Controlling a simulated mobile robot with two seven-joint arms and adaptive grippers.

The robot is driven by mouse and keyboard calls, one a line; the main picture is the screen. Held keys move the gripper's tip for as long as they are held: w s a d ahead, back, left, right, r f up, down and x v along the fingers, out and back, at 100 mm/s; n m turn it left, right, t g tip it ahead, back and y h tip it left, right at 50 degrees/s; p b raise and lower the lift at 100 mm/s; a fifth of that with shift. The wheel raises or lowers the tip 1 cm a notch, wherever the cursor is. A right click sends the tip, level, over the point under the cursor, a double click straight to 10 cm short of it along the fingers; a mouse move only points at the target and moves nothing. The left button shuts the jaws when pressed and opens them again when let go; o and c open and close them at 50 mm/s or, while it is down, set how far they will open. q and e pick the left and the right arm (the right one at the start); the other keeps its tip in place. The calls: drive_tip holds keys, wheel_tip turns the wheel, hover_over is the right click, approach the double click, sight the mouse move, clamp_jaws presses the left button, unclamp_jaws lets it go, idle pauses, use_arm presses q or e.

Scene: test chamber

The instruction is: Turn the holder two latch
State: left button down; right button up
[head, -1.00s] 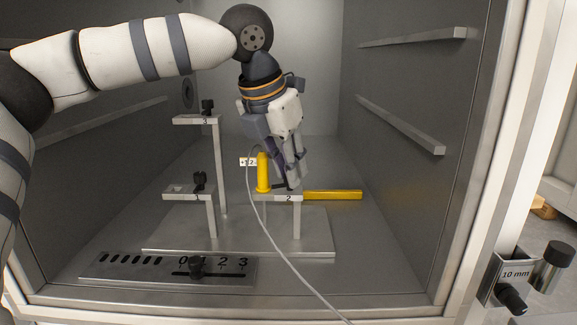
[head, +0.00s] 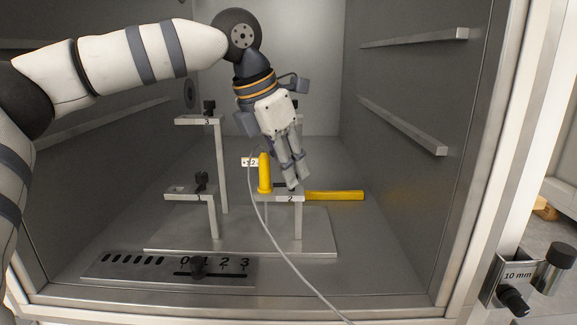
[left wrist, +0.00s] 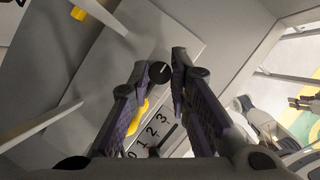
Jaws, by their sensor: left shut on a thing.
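Holder two (head: 272,198) is a metal post with a small shelf marked 2, in the middle of the chamber. A yellow cylinder (head: 265,174) stands upright on its left part, with a small white tag beside it. My left gripper (head: 292,186) reaches down from above, with its fingertips at the right part of the shelf. It is shut on the dark latch, which the fingers mostly hide in the head view. In the left wrist view a round black knob (left wrist: 160,72) shows at the fingertips. My right gripper does not show in the head view.
Holder one (head: 187,197) and taller holder three (head: 197,121) stand to the left, each with a black latch. A yellow bar (head: 335,195) lies right of holder two. A scale panel (head: 225,272) is in front. A thin cable (head: 280,253) hangs forward. Side walls carry rails (head: 405,128).

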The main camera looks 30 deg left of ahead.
use_arm(q)
drive_tip(key=c, duration=1.5)
unclamp_jaws()
drive_tip(key=v, duration=1.2)
